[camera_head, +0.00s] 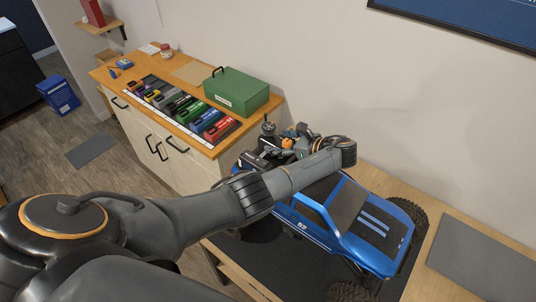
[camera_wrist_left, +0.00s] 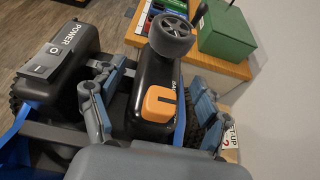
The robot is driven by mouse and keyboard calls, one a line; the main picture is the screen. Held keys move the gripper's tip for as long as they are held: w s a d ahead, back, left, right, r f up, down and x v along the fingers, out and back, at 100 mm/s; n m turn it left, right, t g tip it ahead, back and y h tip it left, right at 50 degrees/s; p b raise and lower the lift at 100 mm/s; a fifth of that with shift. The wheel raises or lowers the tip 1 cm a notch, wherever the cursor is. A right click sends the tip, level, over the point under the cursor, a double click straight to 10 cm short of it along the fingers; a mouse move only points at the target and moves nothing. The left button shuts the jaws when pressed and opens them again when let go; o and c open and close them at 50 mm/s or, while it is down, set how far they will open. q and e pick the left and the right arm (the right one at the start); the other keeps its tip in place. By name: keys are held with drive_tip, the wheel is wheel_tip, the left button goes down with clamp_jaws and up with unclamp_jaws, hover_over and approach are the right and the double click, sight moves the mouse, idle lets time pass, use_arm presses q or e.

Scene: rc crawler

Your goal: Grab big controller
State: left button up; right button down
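The big controller (camera_wrist_left: 156,92) is black with a wheel on top and an orange part on its face. In the head view its wheel (camera_head: 268,128) and orange part (camera_head: 287,143) show beyond my left arm, behind the blue truck. My left gripper (camera_head: 295,134) is at the controller; in the left wrist view its two fingers (camera_wrist_left: 158,88) stand on either side of the black body. Whether both pads press on it cannot be told. My right gripper is not in view.
The blue truck (camera_head: 370,222) with big black tyres stands close under my left forearm. A black box marked POWER (camera_wrist_left: 62,62) is beside the controller. A green case (camera_head: 236,92) and several coloured packs (camera_head: 185,106) are on the cabinet. A grey mat (camera_head: 485,262) lies at right.

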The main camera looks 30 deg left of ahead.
use_arm(q)
drive_tip(key=shift+r, duration=0.1)
clamp_jaws()
